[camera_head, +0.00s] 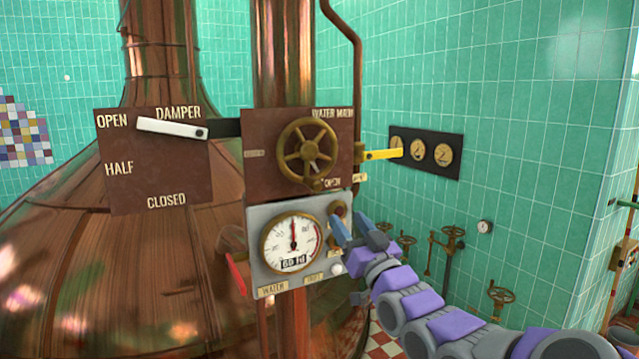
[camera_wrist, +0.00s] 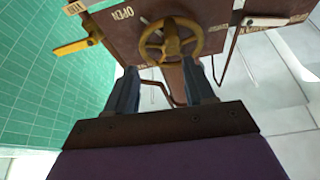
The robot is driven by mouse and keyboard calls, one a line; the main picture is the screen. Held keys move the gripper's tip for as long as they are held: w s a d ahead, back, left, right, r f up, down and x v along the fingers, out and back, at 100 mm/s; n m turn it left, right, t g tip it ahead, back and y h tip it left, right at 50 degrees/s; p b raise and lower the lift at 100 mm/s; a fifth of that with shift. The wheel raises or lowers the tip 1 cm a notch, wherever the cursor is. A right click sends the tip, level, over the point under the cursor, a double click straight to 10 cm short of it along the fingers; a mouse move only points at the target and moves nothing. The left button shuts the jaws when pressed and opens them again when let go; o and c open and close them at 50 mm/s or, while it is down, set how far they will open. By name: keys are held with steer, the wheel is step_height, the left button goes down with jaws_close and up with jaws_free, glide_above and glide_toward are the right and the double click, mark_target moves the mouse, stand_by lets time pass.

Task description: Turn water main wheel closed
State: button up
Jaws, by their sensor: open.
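The water main wheel (camera_head: 307,151) is a brass handwheel with several spokes, mounted on a brown panel (camera_head: 262,130) lettered WATER MAIN, with OPEN below the wheel. In the wrist view the wheel (camera_wrist: 171,41) appears upside down, ahead of and between my fingers. My gripper (camera_head: 352,230) is below and to the right of the wheel, in front of the right side of the gauge box. Its fingers are spread and hold nothing; they also show in the wrist view (camera_wrist: 165,85). The gripper looks apart from the wheel. Part of the gauge box's right side is hidden behind it.
A grey gauge box (camera_head: 290,245) hangs under the wheel panel. A white damper lever (camera_head: 172,128) points at OPEN on the left panel. A yellow lever (camera_head: 380,154) sticks out right of the wheel. A red lever (camera_head: 236,273) is at lower left. Smaller valves (camera_head: 447,240) stand along the tiled wall.

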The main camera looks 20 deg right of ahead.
mark_target(318, 190)
steer(key=p+x, duration=0.1)
steer(key=x, duration=0.3)
steer(key=p+x, duration=0.1)
steer(key=x, duration=0.4)
steer(key=a+x, duration=0.1)
steer(key=x, duration=0.3)
steer(key=shift+w+r+p, duration=0.1)
steer(key=shift+w+p, duration=0.05)
steer(key=shift+p, duration=0.25)
steer(key=shift+w+a, duration=0.3)
steer(key=shift+a, duration=0.35)
steer(key=shift+s+a, duration=0.1)
steer(key=shift+a, duration=0.25)
steer(key=shift+s+r, duration=0.1)
steer(key=shift+c, duration=0.8)
steer(key=shift+d, duration=0.7)
steer(key=c, duration=0.4)
steer(key=shift+a, duration=0.25)
jaws_close()
